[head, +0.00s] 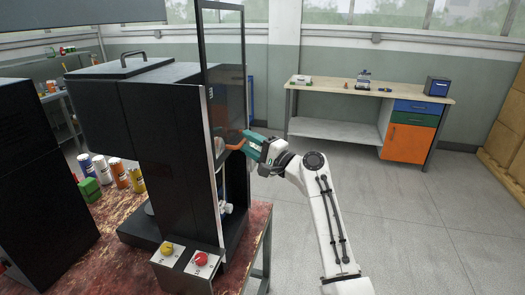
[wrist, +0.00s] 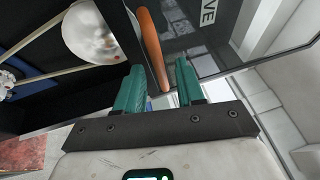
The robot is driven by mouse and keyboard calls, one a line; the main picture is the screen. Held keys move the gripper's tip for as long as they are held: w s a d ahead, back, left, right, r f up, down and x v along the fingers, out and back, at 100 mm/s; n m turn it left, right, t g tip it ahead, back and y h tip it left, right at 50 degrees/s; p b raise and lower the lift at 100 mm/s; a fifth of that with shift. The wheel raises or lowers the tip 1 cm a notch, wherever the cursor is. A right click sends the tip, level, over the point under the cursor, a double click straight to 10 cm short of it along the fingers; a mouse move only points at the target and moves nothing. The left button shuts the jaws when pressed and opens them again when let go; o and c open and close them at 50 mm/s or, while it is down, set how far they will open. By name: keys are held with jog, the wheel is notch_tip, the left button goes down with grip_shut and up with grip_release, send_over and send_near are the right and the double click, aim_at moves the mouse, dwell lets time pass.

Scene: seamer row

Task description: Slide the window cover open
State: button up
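The window cover (head: 224,75) is a clear dark panel in a black frame on the side of the black machine (head: 160,150). Its upper part stands above the machine's top, and part of the opening below shows uncovered. In the wrist view the dark panel (wrist: 220,45) is at the upper right. Its orange handle (head: 237,145) also shows in the wrist view (wrist: 150,45). My gripper (head: 250,147) is at the handle from the right. Its teal fingers (wrist: 162,85) are apart, with the handle's near end between or just beyond the tips; contact cannot be told.
A pale disc (wrist: 90,32) and rods show inside the machine. A control box (head: 187,262) with yellow and red buttons sits at the table's front. Several cans (head: 120,173) stand left. A workbench (head: 370,89) stands at the back; the floor to the right is clear.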

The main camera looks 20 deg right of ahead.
jog(key=b+v, duration=0.2)
jog(key=v, duration=0.8)
jog(key=s+a+f+n+g+h, duration=0.2)
jog(key=s+f+n+g, duration=0.25)
jog(key=s+f, duration=0.75)
jog(key=s+a+f+n+g+h, duration=0.1)
jog(key=s+f+n+g+h, duration=0.3)
jog(key=s+f, duration=0.8)
jog(key=s+d+f+n+g+h, duration=0.1)
jog(key=s+f+g, duration=0.3)
jog(key=s, duration=0.8)
jog(key=s+d+f+n+g+h, duration=0.2)
jog(key=s+d+f+g+h, duration=0.1)
jog(key=s, duration=0.9)
jog(key=shift+d+f+g+h, duration=0.3)
jog(key=shift+d+f+g, duration=0.1)
jog(key=shift+f, duration=0.4)
